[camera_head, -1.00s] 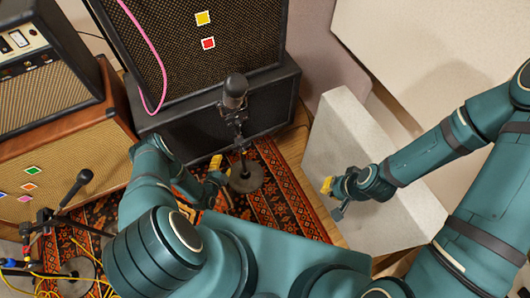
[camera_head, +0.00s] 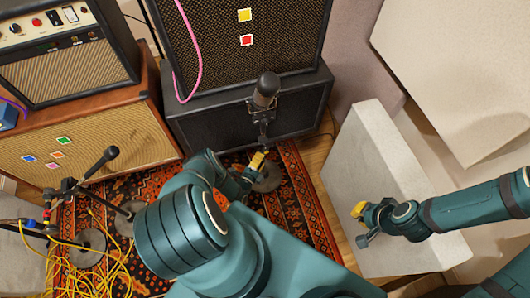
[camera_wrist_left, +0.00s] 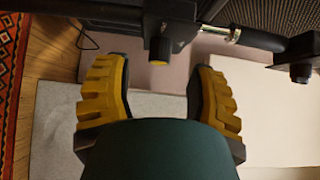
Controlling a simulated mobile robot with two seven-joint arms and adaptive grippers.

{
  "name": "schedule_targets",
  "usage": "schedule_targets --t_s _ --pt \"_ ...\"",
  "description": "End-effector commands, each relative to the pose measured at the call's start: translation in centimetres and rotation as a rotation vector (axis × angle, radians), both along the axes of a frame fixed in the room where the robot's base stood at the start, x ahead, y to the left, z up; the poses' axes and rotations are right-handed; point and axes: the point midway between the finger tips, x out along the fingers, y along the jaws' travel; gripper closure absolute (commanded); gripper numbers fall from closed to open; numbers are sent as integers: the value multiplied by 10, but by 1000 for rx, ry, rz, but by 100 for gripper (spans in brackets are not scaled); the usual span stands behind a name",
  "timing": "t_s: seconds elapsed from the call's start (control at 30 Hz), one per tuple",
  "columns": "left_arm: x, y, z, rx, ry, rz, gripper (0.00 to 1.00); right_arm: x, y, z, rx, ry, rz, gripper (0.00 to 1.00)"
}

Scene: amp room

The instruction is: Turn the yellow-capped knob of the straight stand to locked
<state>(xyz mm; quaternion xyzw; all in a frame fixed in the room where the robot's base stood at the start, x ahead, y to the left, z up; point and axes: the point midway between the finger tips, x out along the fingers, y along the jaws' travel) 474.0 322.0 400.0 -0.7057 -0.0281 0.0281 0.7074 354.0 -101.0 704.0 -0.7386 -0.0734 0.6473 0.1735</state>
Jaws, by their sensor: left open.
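The straight stand (camera_head: 264,132) carries a large dark microphone (camera_head: 265,92) and has a round grey base (camera_head: 268,179) on the patterned rug. In the left wrist view, a black knob with a yellow cap (camera_wrist_left: 158,51) juts from a dark bracket. It sits beyond and between my left fingertips, touching neither pad. My left gripper (camera_head: 257,163) is low beside the stand, in front of its base; it also shows open and empty in the left wrist view (camera_wrist_left: 158,85). The knob is too small to make out in the head view. My right gripper (camera_head: 362,224) is over the pale panel, far from the stand.
A black speaker cabinet (camera_head: 240,115) stands close behind the stand. A pale panel (camera_head: 400,175) leans to the right. Another microphone stand (camera_head: 72,187) and tangled yellow cables (camera_head: 85,270) are at left. A second dark knob (camera_wrist_left: 301,73) shows in the wrist view.

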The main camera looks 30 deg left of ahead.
Motion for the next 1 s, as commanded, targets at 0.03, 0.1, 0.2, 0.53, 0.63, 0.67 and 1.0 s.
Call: schedule_targets --t_s 0.03,0.1,0.2,0.53,0.63,0.67,1.0 --pt "9 0 -1 1 -1 -1 44 0 0 -3 0 -1 0 100" --pt "20 2 -1 1 -1 0 44 1 0 -5 0 -2 -1 100" --pt "31 2 -1 0 -1 0 44 1 0 -8 0 -4 -1 100" --pt "44 3 0 -1 1 -1 44 2 0 -10 -1 -5 -2 100" --pt "43 3 0 -1 1 -1 44 2 0 -9 -1 -5 -2 100" --pt "43 3 0 -1 1 -1 44 2 0 -9 -1 -5 -2 100" --pt "43 3 0 -1 1 0 100 2 0 -10 -1 -5 -2 100"
